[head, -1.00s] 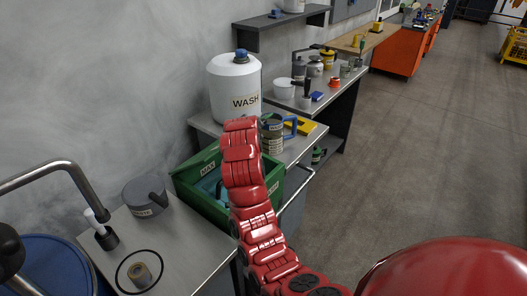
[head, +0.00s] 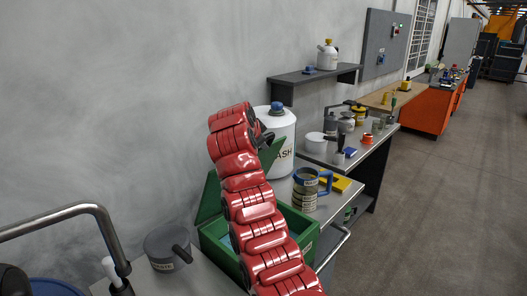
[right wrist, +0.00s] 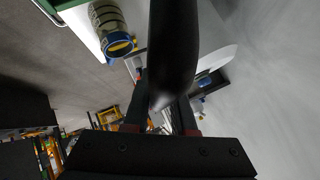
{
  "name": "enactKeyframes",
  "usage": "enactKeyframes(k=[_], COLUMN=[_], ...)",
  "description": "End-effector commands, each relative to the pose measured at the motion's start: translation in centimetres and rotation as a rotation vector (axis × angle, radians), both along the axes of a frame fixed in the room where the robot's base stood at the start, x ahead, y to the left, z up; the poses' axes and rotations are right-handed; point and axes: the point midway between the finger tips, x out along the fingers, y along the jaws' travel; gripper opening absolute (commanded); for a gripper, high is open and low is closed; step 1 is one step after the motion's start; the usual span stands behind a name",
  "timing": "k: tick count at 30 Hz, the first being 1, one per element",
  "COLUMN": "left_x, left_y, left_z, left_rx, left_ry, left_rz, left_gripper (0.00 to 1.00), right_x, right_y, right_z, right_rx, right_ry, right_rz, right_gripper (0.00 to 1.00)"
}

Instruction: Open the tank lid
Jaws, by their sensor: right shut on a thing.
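The green tank (head: 304,236) stands on the near bench against the wall. Its green lid (head: 209,198) is raised and tilted up toward the wall, with its middle hidden behind my right arm. My right gripper (head: 264,138) is at the raised lid's upper edge, mostly hidden by the red arm in the head view. In the right wrist view my right gripper (right wrist: 163,105) is shut on a dark rounded handle (right wrist: 173,50), which runs up between the fingers. My left gripper is not in view.
The white wash jug (head: 285,165) stands close behind the lid. A mug with a blue handle (head: 306,190) and a yellow item (head: 336,183) are right of the tank. A grey waste pot (head: 165,248) and a bent metal pipe (head: 60,217) are at left.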

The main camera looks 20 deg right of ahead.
Motion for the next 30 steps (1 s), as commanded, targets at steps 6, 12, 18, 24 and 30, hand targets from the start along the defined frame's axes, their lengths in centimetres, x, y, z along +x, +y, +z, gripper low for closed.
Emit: enactKeyframes(k=[6, 12, 18, 24, 30], left_x=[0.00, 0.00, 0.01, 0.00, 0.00], left_y=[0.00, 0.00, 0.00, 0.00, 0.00], left_z=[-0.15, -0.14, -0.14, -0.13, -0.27], left_rx=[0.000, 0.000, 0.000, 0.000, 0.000], left_ry=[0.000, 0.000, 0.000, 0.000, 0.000], left_rz=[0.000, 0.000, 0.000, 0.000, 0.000], left_gripper=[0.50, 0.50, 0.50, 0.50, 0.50], right_x=[0.18, 0.17, 0.16, 0.13, -0.03], right_y=[0.23, 0.22, 0.18, 0.10, 0.27], right_z=[-0.14, -0.14, -0.12, -0.03, 0.21], right_rx=[0.002, 0.003, 0.002, 0.001, 0.001], right_ry=[0.006, 0.006, 0.006, 0.004, 0.003], right_rz=[0.003, 0.003, 0.003, 0.001, 0.002], right_gripper=[0.00, 0.00, 0.46, 0.54, 0.54])
